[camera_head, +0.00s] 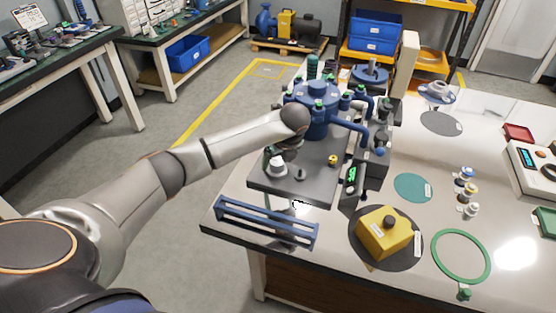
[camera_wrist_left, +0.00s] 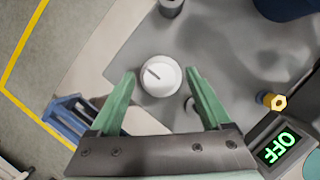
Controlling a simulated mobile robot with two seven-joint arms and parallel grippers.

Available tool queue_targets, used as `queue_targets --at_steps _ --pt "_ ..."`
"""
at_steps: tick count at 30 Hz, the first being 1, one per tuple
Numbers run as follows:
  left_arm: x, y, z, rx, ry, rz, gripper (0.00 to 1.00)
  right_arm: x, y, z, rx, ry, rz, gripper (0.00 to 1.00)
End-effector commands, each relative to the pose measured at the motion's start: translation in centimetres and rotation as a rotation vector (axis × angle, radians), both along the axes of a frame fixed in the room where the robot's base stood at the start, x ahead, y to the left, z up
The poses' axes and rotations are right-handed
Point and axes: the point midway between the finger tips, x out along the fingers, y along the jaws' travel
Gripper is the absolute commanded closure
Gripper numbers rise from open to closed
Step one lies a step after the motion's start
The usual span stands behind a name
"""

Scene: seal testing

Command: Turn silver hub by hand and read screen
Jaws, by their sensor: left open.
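The silver hub (camera_wrist_left: 160,75) is a round pale knob with a dark slot in its top. In the left wrist view it lies between the green fingertips of my left gripper (camera_wrist_left: 160,80), which is open, with a gap on each side. In the head view the hub (camera_head: 277,168) stands on the grey plate of the blue test rig, and my left gripper (camera_head: 289,148) is above it, partly hidden by my arm. The small screen (camera_wrist_left: 283,147) shows green "OFF"; it also shows in the head view (camera_head: 351,176). My right gripper is not in view.
A blue vessel (camera_head: 314,112) with pipes stands behind the hub. A brass fitting (camera_wrist_left: 273,100) is right of it. A blue rack (camera_head: 266,222) lies along the front edge. A yellow block (camera_head: 384,234) and green ring (camera_head: 460,256) lie to the right on the white table (camera_head: 330,238).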

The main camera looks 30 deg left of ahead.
Motion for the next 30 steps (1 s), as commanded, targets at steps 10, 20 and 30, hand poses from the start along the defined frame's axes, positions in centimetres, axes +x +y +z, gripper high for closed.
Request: queue_targets --at_steps 10,20,30 --pt "-0.01 -0.04 0.02 -0.001 0.001 0.0 0.52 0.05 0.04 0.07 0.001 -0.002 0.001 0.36" --pt "-0.03 -0.02 0.03 0.0 0.001 0.0 0.89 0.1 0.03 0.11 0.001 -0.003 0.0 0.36" --pt "-0.06 0.02 0.01 0.0 0.002 -0.013 1.0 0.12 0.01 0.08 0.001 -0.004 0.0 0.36"
